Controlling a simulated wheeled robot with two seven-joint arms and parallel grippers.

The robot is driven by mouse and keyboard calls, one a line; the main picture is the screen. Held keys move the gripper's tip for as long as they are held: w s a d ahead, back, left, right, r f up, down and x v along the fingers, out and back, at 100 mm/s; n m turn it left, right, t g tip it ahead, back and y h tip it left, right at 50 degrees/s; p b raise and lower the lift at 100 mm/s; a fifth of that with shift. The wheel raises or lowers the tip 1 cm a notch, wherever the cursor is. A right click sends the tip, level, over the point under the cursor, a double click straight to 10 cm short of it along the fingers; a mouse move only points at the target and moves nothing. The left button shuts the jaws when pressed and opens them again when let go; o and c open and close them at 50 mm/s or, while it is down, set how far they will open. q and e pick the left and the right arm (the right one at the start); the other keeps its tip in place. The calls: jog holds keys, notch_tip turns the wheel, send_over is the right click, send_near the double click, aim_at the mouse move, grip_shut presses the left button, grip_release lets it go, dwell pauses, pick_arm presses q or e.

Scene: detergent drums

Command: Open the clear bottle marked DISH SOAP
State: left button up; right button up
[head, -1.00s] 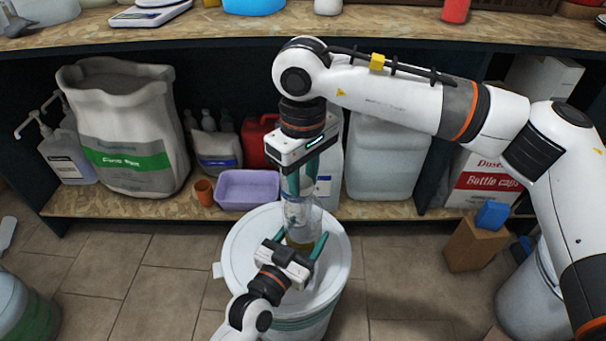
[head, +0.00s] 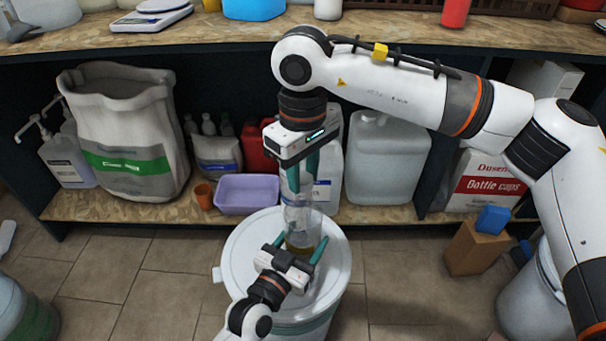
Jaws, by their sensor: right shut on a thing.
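A clear bottle (head: 299,219) with a little yellowish liquid at its bottom stands upright on the lid of a white drum (head: 245,245). Its label is too small to read.
Behind the drum, a low shelf holds a lilac bin (head: 247,194), a small orange cup (head: 204,196), a large sack (head: 125,140) and a translucent canister (head: 388,160). A cardboard box (head: 474,247) stands at right.

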aim_at(303, 178)
jog(key=shift+r, duration=0.2)
jog(key=shift+r, duration=1.9)
pick_arm(q)
jog(key=o, duration=2)
jog(key=shift+c, duration=0.2)
